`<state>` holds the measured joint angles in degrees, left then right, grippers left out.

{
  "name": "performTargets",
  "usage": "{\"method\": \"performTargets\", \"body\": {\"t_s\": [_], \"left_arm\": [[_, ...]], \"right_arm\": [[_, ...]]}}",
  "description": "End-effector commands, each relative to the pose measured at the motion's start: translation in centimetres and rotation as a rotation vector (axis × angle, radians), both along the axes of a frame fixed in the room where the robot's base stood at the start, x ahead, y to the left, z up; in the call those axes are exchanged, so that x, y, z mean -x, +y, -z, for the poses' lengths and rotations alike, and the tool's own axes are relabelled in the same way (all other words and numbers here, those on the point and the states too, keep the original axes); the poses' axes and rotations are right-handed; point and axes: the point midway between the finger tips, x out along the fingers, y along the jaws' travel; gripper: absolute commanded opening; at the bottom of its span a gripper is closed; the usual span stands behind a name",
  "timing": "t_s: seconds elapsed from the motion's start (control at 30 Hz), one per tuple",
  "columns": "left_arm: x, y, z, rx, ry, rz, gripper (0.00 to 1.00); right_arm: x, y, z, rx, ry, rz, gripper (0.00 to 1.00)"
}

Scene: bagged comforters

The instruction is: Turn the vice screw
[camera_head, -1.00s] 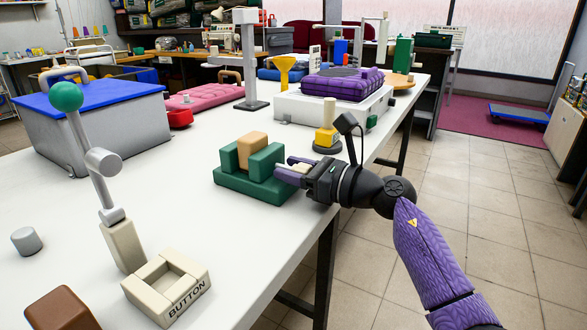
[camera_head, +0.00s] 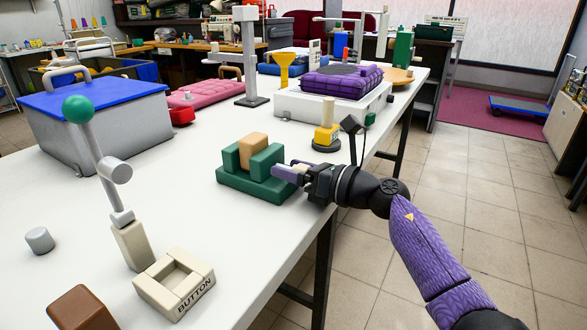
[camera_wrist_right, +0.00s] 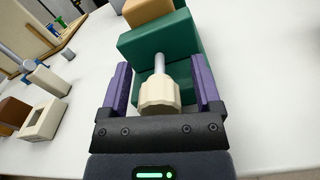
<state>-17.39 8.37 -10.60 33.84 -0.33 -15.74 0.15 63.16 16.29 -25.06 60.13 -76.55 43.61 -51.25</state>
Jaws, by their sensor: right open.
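The green vice (camera_head: 258,171) stands near the table's right edge with a tan block (camera_head: 252,150) between its jaws. In the right wrist view the vice (camera_wrist_right: 165,45) is straight ahead, and its screw (camera_wrist_right: 159,64) ends in a cream knob (camera_wrist_right: 160,94). My right gripper (camera_head: 288,171) is at the vice's right side. In the wrist view its two purple fingers (camera_wrist_right: 160,88) stand on either side of the knob, with gaps visible. It is open. In the head view the gripper mostly hides the knob. My left gripper is not in view.
A yellow-and-black post (camera_head: 326,138) stands behind my right gripper. A green-topped lever (camera_head: 110,165) and a button box (camera_head: 176,283) are at the front left. A blue-lidded box (camera_head: 95,110) stands at the left. The white table (camera_head: 190,215) is clear left of the vice.

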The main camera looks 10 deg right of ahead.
Motion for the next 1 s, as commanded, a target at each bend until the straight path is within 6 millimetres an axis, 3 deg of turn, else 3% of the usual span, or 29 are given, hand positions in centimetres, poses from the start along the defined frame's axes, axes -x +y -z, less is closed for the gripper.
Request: {"method": "performTargets", "body": {"t_s": [0.17,0.6,1.0], "left_arm": [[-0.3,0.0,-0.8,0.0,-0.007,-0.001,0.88],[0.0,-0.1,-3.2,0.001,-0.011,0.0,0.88],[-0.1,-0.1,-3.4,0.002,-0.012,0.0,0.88]], "right_arm": [[0.8,-1.2,-0.3,0.002,-0.001,0.002,0.81],[5.6,-7.7,-0.1,0.001,0.001,0.001,0.81],[6.1,-7.7,-0.3,-0.03,0.011,-0.008,0.81]]}}
